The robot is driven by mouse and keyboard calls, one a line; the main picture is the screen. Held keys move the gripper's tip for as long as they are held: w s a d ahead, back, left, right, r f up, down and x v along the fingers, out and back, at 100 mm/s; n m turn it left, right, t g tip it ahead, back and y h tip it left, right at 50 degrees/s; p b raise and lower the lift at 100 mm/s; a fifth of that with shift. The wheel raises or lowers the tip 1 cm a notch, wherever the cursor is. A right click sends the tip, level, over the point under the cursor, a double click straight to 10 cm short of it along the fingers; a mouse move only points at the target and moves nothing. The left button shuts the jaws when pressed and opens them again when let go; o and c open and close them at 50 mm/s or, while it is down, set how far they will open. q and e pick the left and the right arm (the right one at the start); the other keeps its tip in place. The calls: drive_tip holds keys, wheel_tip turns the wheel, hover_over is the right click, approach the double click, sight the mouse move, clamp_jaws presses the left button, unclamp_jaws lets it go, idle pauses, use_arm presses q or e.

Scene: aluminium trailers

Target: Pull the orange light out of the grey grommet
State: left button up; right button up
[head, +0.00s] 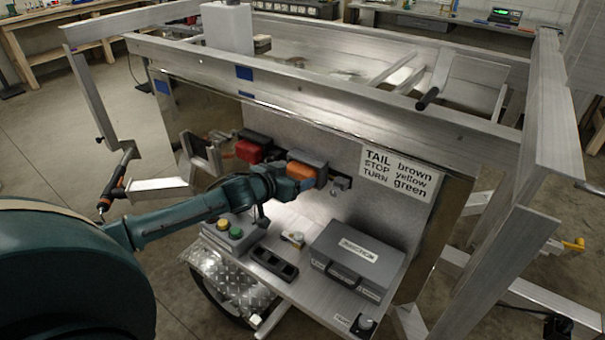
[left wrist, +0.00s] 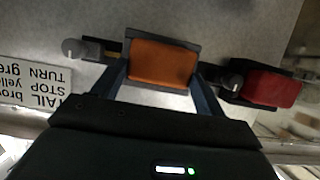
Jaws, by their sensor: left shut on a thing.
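The orange light (head: 300,171) sits at the upright grey panel, its orange lens framed by a grey surround that also shows in the left wrist view (left wrist: 162,62). I cannot tell where the light's body ends and the grey grommet (head: 308,157) begins, or whether there is a gap behind. My left gripper (head: 291,182) reaches in from the left and is shut on the orange light. In the left wrist view its fingers (left wrist: 161,88) stand on either side of the lens. My right gripper is not in view.
A red light (head: 248,151) is mounted left of the orange one. A wiring label (head: 398,173) is on its right. Below, a shelf carries a button box (head: 230,234), a black tray (head: 273,264) and a grey junction box (head: 352,259). An aluminium rail (head: 330,105) runs above.

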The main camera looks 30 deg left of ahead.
use_arm(q)
drive_tip(key=shift+c, duration=0.7)
drive_tip(key=shift+s, duration=0.15)
drive_tip(key=s+p, duration=0.1)
drive_tip(key=s, duration=0.3)
drive_tip(key=shift+a+p, duration=0.15)
drive_tip(key=shift+p, duration=0.2)
idle(0.3)
drive_tip(key=shift+s, duration=0.1)
drive_tip(key=s+p, duration=0.2)
drive_tip(key=s, duration=0.4)
drive_tip(key=shift+a+p, duration=0.25)
drive_tip(key=shift+p, duration=0.1)
